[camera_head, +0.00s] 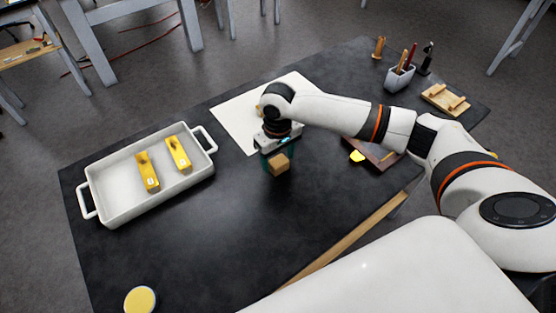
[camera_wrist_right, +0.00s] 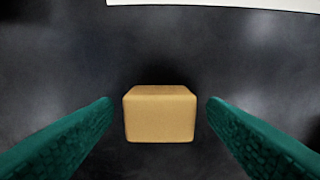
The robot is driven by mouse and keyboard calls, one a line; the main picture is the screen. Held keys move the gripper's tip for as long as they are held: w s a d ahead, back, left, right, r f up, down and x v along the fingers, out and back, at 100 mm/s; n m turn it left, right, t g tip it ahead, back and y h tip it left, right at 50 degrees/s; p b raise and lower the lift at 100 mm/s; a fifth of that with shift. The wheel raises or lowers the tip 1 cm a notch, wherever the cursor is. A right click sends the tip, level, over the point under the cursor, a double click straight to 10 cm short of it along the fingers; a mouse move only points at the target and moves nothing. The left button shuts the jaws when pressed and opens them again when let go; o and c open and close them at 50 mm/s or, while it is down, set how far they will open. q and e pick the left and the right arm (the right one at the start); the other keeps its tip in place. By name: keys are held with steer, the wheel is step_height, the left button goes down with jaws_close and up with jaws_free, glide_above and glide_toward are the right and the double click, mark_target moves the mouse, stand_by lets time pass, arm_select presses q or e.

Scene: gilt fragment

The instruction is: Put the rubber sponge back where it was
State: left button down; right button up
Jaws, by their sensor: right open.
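The rubber sponge looks to be the tan block (camera_head: 279,165) on the dark table top, near the middle in the head view. It also shows in the right wrist view as a tan block (camera_wrist_right: 160,115) at the centre. My right gripper (camera_head: 276,158) is over it, with its fingers pointing down. In the right wrist view its two green fingers (camera_wrist_right: 160,112) stand apart, one on each side of the block, with dark gaps between finger and block. It is open. My left gripper is not in view.
A white tray (camera_head: 104,206) with two yellow blocks stands at the left. A white sheet (camera_head: 238,118) lies behind my right gripper. A pen cup (camera_head: 398,79) and a wooden piece (camera_head: 445,99) are at the back right. A yellow round lid (camera_head: 140,299) lies at the front left.

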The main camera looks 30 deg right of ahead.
mark_target(278, 160)
step_height(278, 160, up, 10)
steer(key=shift+r+b, duration=0.25)
steer(key=shift+b, duration=0.2)
